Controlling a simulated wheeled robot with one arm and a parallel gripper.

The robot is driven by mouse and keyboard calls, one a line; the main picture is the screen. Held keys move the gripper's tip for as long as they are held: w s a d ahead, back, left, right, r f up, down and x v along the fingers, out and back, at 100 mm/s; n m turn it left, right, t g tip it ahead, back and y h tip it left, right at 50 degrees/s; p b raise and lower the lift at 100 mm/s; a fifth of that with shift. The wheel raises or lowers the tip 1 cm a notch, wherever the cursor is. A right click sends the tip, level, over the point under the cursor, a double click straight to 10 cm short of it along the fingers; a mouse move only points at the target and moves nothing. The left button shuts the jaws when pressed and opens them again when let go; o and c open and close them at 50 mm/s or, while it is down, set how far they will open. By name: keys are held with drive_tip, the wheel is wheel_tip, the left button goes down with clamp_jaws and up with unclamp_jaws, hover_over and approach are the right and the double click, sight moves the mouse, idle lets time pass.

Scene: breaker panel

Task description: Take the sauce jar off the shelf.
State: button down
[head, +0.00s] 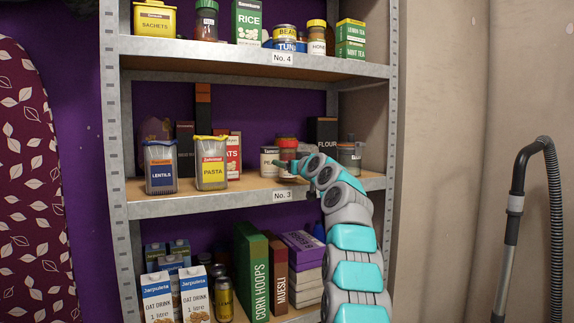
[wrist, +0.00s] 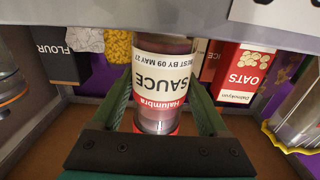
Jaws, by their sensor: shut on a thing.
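The sauce jar (wrist: 160,85) fills the middle of the wrist view, which appears upside down. It has a cream label and a red band, and it stands between the two fingers of my gripper (wrist: 163,100). My gripper is shut on it, one finger against each side. In the head view my gripper (head: 297,165) reaches into the right half of shelf No. 3 (head: 230,201). A red-lidded jar (head: 287,143) there, partly covered by my gripper, seems to be the sauce jar. I cannot tell whether its base touches the shelf.
A pale-labelled jar (head: 269,161) is close on the left. A dark flour box (head: 324,133) stands behind and a grey-lidded jar (head: 349,156) to the right. The pasta (head: 211,166) and lentils (head: 161,168) containers stand further left. Shelf No. 4 (head: 240,55) is overhead.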

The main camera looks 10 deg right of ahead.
drive_tip(key=shift+r, duration=0.25)
drive_tip(key=shift+s, duration=0.1)
drive_tip(key=b, duration=0.1)
drive_tip(key=s+b, duration=0.1)
drive_tip(key=shift+s+d+f+b, duration=0.25)
drive_tip(key=shift+s+f+b, duration=0.05)
drive_tip(key=shift+b, duration=0.1)
drive_tip(key=b+v, duration=1.8)
drive_tip(key=v, duration=1)
drive_tip(key=shift+r, duration=0.4)
drive_tip(key=shift+s, duration=0.1)
